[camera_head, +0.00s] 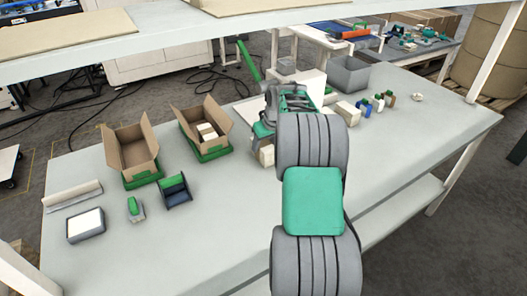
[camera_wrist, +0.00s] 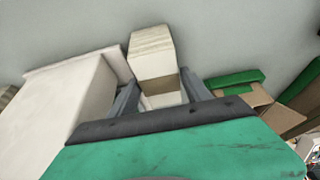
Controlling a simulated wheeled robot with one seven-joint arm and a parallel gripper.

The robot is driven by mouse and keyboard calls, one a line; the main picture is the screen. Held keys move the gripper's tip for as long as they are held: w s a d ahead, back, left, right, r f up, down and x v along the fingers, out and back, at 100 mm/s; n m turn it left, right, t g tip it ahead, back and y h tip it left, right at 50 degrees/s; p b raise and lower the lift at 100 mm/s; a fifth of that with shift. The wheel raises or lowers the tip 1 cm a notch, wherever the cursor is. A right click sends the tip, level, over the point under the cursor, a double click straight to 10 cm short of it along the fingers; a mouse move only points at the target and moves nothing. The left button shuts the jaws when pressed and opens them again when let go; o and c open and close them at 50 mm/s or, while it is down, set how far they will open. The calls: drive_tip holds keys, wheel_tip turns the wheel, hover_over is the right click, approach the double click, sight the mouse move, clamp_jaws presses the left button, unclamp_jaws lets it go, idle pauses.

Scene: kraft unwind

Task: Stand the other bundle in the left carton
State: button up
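The left carton (camera_head: 133,153), brown with open flaps and a green base, looks empty. The right carton (camera_head: 204,133) holds cream bundles or blocks. A cream paper bundle (camera_wrist: 152,55) with a brown band lies between the fingers of my gripper (camera_wrist: 160,88) in the wrist view. The fingers lie close along both sides and look shut on it. In the head view my arm hides most of the gripper, and the bundle's end (camera_head: 266,156) shows below it, right of the right carton. Whether it touches the table is unclear. Another cream bundle (camera_head: 347,113) lies right of my arm.
A white box (camera_wrist: 70,95) stands beside my gripper. A grey bin (camera_head: 349,74) and small coloured items (camera_head: 378,101) are at the right. A blue holder (camera_head: 175,191), a green-topped tool (camera_head: 135,209) and a grey tray (camera_head: 86,225) lie before the cartons. The front table is clear.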

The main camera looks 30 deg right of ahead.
drive_tip(key=shift+r, duration=0.1)
clamp_jaws()
idle(0.3)
